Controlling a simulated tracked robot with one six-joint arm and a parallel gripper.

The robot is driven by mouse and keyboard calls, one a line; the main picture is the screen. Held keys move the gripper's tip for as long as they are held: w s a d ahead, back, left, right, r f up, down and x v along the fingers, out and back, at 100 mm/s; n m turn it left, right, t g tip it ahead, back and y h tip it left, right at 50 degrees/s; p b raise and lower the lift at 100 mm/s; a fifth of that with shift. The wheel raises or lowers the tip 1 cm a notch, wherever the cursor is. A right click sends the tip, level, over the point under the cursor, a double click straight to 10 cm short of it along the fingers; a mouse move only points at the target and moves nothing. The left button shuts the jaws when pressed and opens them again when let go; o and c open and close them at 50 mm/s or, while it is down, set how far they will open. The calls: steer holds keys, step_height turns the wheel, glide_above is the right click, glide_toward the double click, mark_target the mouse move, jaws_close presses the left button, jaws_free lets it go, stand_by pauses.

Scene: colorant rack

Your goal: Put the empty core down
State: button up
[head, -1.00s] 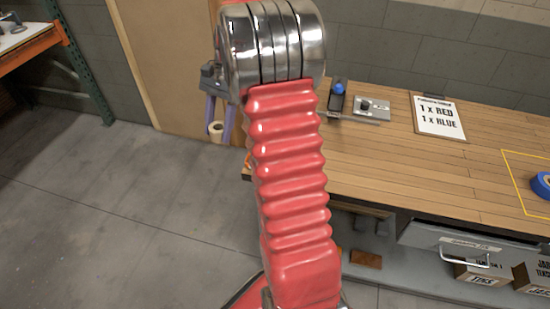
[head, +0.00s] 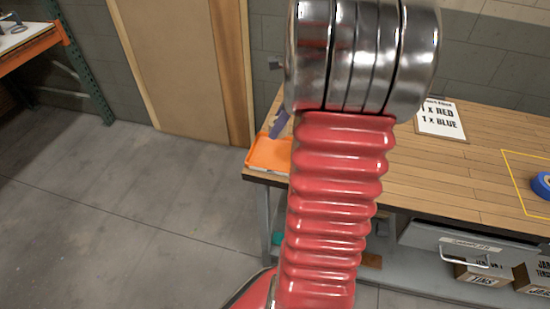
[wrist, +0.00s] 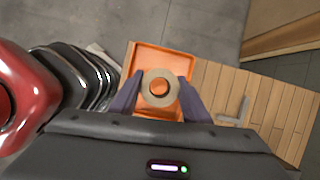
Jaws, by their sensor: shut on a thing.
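The empty core (wrist: 148,79) is a pale cardboard ring, seen end-on in the wrist view, with orange showing through its hole. My gripper (wrist: 160,90) has purple fingers shut on it from both sides. Beyond the core is an orange tray (wrist: 150,55) at the bench corner, framing it from this view. The gap between core and tray is hard to tell. In the head view the orange tray (head: 266,153) shows at the bench's left end with one purple finger (head: 279,124) over it; my arm hides the core there.
The wooden bench (head: 440,165) stretches right, with an order sheet (head: 440,118), a yellow outlined square and a blue tape roll (head: 542,186). A small grey metal piece (wrist: 236,112) lies near the tray. Bare floor (head: 130,210) is to the left.

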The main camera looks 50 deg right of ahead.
steer(key=shift+f, duration=0.1)
glide_above(273, 155)
steer(key=s, duration=0.1)
steer(key=shift+s+d+f, duration=0.1)
steer(key=shift+d+f, duration=0.1)
steer(key=shift+f, duration=1.35)
steer(key=shift+s+d+f, duration=0.1)
steer(key=shift+d+f, duration=0.05)
steer(key=shift+f, duration=1.35)
steer(key=shift+f, duration=1.9)
steer(key=o, duration=1)
